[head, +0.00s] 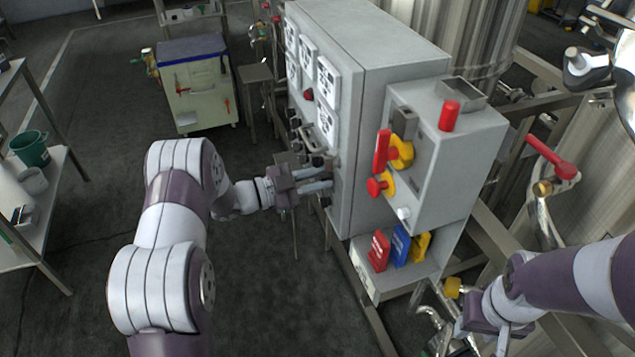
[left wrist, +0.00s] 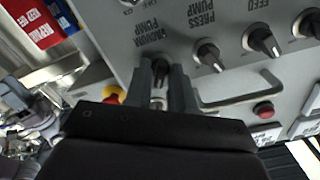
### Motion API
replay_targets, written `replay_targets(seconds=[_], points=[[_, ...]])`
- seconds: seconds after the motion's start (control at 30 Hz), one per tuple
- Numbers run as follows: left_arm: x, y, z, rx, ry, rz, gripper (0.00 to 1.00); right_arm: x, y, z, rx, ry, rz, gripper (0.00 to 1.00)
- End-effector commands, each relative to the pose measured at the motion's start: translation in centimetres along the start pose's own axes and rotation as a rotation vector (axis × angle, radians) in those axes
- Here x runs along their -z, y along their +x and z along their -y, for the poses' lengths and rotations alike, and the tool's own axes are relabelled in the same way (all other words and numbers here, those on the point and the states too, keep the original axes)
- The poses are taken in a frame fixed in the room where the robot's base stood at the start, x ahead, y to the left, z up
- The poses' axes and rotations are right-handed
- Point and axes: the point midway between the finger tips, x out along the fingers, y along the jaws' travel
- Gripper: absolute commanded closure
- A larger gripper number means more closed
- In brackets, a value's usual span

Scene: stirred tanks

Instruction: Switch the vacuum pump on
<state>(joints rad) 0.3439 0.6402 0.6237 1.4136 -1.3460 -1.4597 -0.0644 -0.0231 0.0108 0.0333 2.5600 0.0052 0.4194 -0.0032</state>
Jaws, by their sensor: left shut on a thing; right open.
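The grey control cabinet (head: 350,120) stands in the middle of the head view. In the left wrist view, upside down, a dark rotary knob (left wrist: 160,72) sits below a label that appears to read vacuum pump (left wrist: 152,38). My left gripper (head: 328,181) is at the cabinet's front face. Its fingers (left wrist: 161,88) are shut on the vacuum pump knob, one on each side. The knob is partly hidden by the fingers, and I cannot tell its setting. My right gripper (head: 497,338) is open at the lower right of the head view, away from the cabinet front.
Beside the held knob are the press pump knob (left wrist: 208,53), the feed pump knob (left wrist: 262,40), a metal handle (left wrist: 243,97) and a red button (left wrist: 263,110). A side box (head: 450,150) carries red and yellow switches. A red-handled valve (head: 553,158) stands near my right arm.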

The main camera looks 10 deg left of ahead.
Motion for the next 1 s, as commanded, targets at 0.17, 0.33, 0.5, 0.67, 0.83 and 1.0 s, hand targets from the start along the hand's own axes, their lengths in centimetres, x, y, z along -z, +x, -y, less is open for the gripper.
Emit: replay_targets(seconds=[0.17,0.33,0.5,0.67,0.83,1.0], points=[[0.0,0.0,0.0,0.000,0.020,0.000,1.00,0.0,0.2,0.0,0.000,0.000,0.000,0.57],[0.0,0.0,0.0,0.000,0.024,0.000,1.00,0.0,0.2,0.0,0.000,0.000,0.000,0.57],[0.0,0.0,0.0,0.000,0.023,0.000,1.00,0.0,0.2,0.0,0.000,0.000,0.000,0.57],[0.0,0.0,0.0,0.000,0.023,0.000,0.64,0.0,0.2,0.0,0.000,0.000,0.000,0.57],[0.0,0.0,0.0,0.000,0.023,0.000,0.64,0.0,0.2,0.0,0.000,0.000,0.000,0.57],[-0.1,-1.8,0.1,0.003,0.024,0.001,0.64,-0.1,0.6,0.0,0.000,0.000,0.000,0.57]])
